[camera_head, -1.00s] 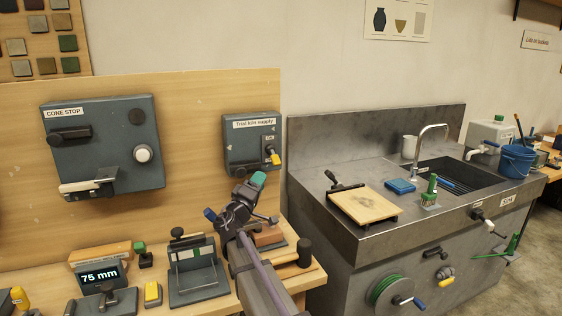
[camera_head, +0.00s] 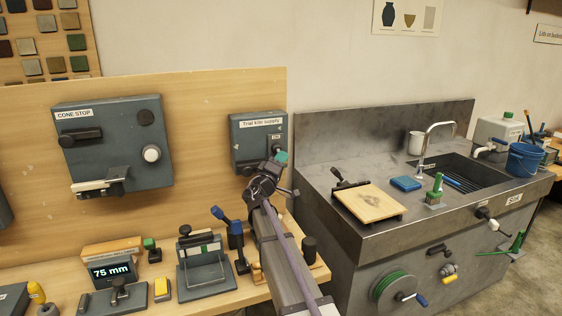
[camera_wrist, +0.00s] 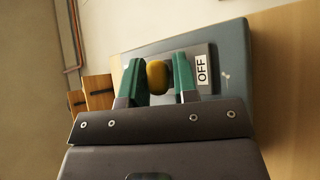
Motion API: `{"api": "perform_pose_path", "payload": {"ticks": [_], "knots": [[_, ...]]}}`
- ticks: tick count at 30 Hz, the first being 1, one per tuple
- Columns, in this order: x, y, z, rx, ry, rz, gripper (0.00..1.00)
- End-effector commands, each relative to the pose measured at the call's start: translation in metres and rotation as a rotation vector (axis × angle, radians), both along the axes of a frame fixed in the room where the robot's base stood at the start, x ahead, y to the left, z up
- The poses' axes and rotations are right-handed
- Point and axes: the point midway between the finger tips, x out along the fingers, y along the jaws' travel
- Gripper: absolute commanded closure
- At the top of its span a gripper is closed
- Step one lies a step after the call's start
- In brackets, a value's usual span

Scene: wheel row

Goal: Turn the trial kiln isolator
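The trial kiln isolator is a grey box (camera_head: 243,140) labelled "Trial kiln supply", fixed to the wooden back panel. My gripper (camera_head: 281,157) is in front of the box's right part and hides its handle in the head view. In the wrist view, the yellow handle end (camera_wrist: 157,76) sits between the green fingertips of my gripper (camera_wrist: 160,74). The fingers stand on either side of it, with a narrow gap at the right; contact at the left is unclear. An "OFF" label (camera_wrist: 202,68) shows right of the fingers on the grey box.
A larger grey box (camera_head: 112,140) marked "CONE STOP" is on the panel to the left. Below are a 75 mm display (camera_head: 110,271), a bench stand (camera_head: 203,272) and a blue-handled lever (camera_head: 236,232). A steel sink unit (camera_head: 345,234) stands at the right.

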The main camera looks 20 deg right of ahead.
Motion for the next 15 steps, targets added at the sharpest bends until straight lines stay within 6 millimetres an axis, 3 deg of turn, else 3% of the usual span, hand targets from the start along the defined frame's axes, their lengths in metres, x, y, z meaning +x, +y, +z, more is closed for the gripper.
{"api": "perform_pose_path", "payload": {"ticks": [8,15], "knots": [[-0.0001,0.0002,0.0001,0.0,0.0,0.0,1.0],[-0.0004,0.0003,0.001,0.0,0.006,0.0,1.0]]}}
